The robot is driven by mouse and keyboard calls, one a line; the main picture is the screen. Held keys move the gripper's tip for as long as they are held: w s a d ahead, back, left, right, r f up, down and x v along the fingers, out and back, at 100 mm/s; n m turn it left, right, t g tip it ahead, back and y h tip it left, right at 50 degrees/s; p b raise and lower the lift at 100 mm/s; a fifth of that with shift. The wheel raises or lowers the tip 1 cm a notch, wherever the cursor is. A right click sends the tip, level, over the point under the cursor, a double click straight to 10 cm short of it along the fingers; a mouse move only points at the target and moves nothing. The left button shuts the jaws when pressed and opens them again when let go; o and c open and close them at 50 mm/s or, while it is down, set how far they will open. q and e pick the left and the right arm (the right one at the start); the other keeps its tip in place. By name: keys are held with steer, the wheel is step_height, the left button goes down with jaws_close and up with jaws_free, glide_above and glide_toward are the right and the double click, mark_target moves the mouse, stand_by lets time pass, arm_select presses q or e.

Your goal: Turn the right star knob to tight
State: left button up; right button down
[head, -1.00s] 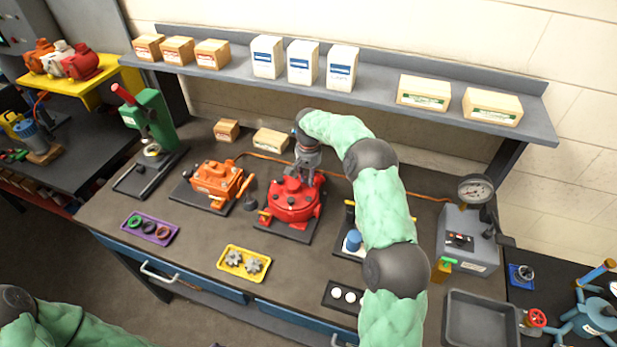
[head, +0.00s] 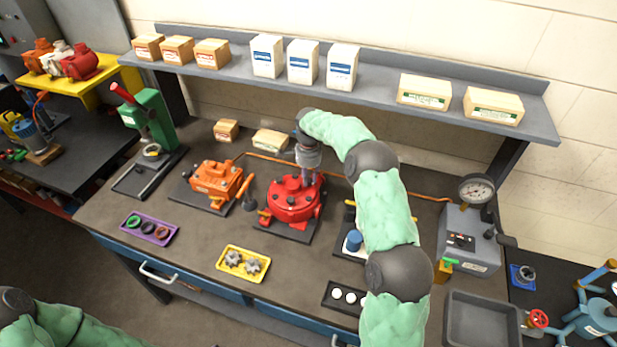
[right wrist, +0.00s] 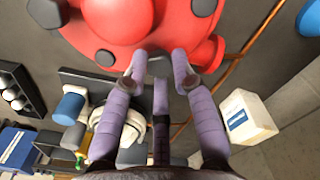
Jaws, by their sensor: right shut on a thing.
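The red motor housing (head: 290,205) stands on a dark base plate in the middle of the bench. My right gripper (head: 311,180) points down at its right rear part. In the right wrist view the fingertips of my right gripper (right wrist: 159,62) are close together at the edge of the red housing (right wrist: 130,25). They are shut on a small part, taken as the right star knob, mostly hidden between the fingers. Its tight or loose state cannot be read. Dark caps (right wrist: 105,58) show on the housing. My left arm enters at the lower left; its gripper is out of view.
An orange motor (head: 215,180) stands left of the red one. A yellow tray (head: 243,276) with grey gears lies in front. A blue cylinder (head: 354,240) stands on a plate beside my right arm. A gauge unit (head: 470,240) is at right. A shelf (head: 380,88) with boxes runs behind.

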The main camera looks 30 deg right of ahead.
mark_target(309, 179)
steer(key=m, duration=0.3)
steer(key=r+m, duration=0.1)
steer(key=shift+w+d+m, duration=0.2)
steer(key=shift+w+m, duration=0.05)
steer(key=shift+m, duration=0.15)
steer(key=m, duration=0.4)
steer(key=shift+m+b, duration=0.3)
steer(key=shift+m, duration=0.1)
steer(key=c, duration=1.3)
jaws_free()
steer(key=shift+s+a+f, duration=0.15)
steer(key=shift+f, duration=0.1)
step_height(309, 179, up, 12)
steer(key=shift+r, duration=0.1)
